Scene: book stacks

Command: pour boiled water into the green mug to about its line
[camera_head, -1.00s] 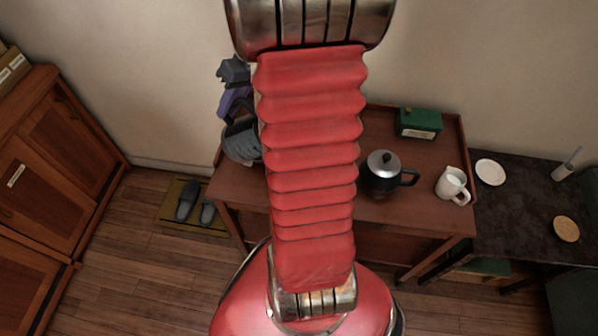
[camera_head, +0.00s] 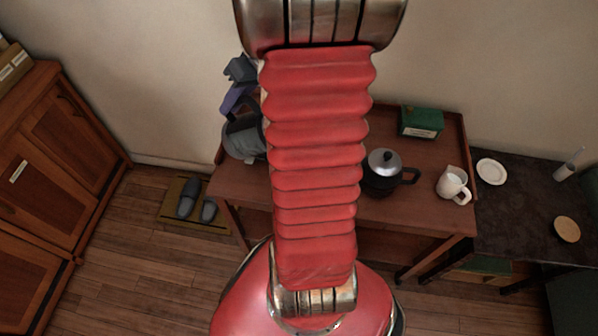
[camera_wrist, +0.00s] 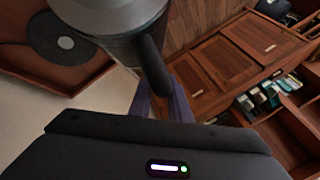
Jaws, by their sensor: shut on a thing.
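My gripper (camera_head: 237,104), with purple fingers, shows beside the left edge of my red arm in the head view. It is shut on the black handle of a grey metal kettle (camera_head: 243,139). The arm hides part of the kettle. In the wrist view the kettle (camera_wrist: 105,15) fills the top, its handle running down between the fingers of my gripper (camera_wrist: 165,98). The kettle's spout and any water are not seen. I cannot make out a green mug in any view; my arm covers part of the table.
The wooden table (camera_head: 415,217) bears a dark pot with a silver lid (camera_head: 384,172), a white jug (camera_head: 453,186) and a green box (camera_head: 421,121). A dark side table (camera_head: 520,215) holds a white plate (camera_head: 491,171). A black round base (camera_wrist: 58,45) shows in the wrist view.

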